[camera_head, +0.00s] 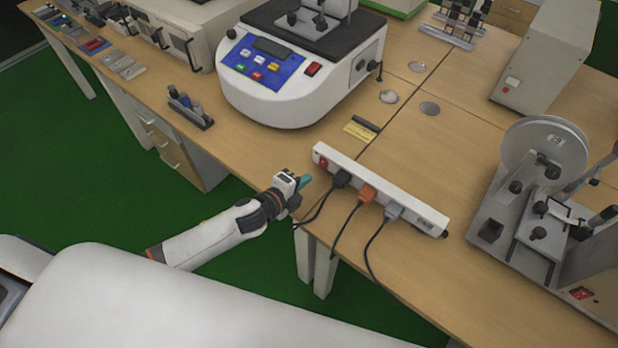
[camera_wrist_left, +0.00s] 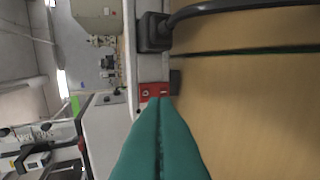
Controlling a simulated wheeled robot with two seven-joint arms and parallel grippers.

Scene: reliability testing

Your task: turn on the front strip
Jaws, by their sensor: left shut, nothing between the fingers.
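The white power strip (camera_head: 378,191) lies along the front edge of the table. Its red switch (camera_head: 322,162) is at its left end, and a black, an orange and a grey plug sit in it with their cables hanging over the edge. My left gripper (camera_head: 304,181) is shut and empty, just left of and in front of the switch end. In the left wrist view the teal fingertips (camera_wrist_left: 160,112) are together and point at the red switch (camera_wrist_left: 155,90). I cannot tell whether they touch it. My right gripper is not in view.
A white machine with a blue keypad (camera_head: 262,63) stands behind the strip. A grey device with a disc (camera_head: 545,160) stands at the right. A small dark rack (camera_head: 190,110) is at the left. The wooden table (camera_head: 440,150) is mostly clear behind the strip.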

